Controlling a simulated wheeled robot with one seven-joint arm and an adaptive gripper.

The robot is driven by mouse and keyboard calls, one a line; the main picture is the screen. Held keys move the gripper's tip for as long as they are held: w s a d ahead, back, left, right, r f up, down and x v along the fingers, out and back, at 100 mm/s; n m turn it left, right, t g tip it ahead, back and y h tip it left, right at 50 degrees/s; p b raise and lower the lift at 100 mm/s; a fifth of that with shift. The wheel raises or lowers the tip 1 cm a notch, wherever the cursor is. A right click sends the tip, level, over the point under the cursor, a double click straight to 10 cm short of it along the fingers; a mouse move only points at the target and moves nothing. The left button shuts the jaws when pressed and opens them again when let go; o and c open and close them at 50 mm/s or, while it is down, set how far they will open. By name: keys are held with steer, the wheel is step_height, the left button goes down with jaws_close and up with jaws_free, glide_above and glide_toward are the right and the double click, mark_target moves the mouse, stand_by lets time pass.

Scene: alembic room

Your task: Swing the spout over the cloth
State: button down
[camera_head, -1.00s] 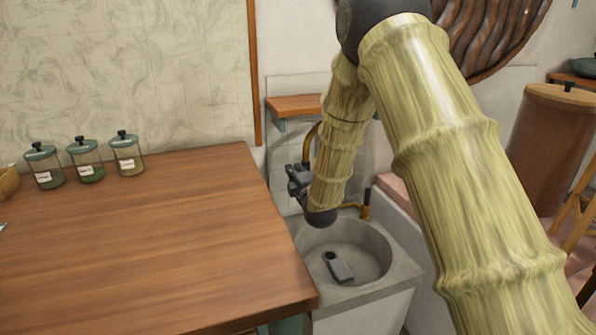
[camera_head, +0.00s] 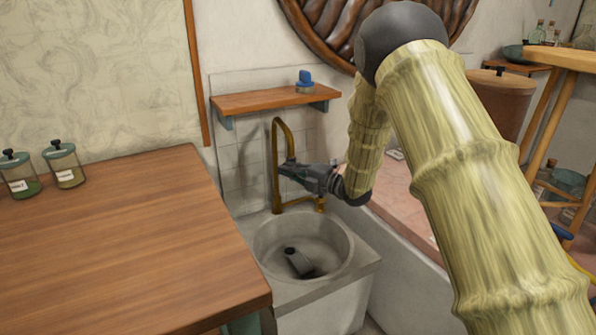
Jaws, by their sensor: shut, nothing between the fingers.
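The brass spout (camera_head: 275,150) rises at the back of the stone sink and bends over at the top. Its short downward end meets my gripper in the picture, and its tip is hidden there. My gripper (camera_head: 284,169) is shut with nothing in it. It reaches in from the right, level with the spout's lower end; I cannot tell whether they touch. A dark grey object (camera_head: 298,262) with a black rounded end lies in the sink bowl (camera_head: 345,247). No piece I can clearly name as a cloth shows.
A wooden counter (camera_head: 110,240) with lidded jars (camera_head: 63,165) stands at the left. A wooden shelf (camera_head: 260,101) with a blue-topped item (camera_head: 304,80) hangs above the spout. A pink-topped ledge (camera_head: 400,195) runs right of the sink. A brass fitting (camera_head: 320,203) sits low behind the sink.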

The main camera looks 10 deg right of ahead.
steer(key=shift+n+g+y, duration=0.3)
steer(key=shift+g, duration=0.1)
steer(key=shift+w+d, duration=0.25)
steer(key=shift+d, duration=0.9)
steer(key=shift+w+d, duration=0.25)
steer(key=shift+d, duration=0.85)
steer(key=shift+d+r, duration=0.1)
steer(key=shift+d, duration=0.1)
steer(key=shift+a, duration=0.15)
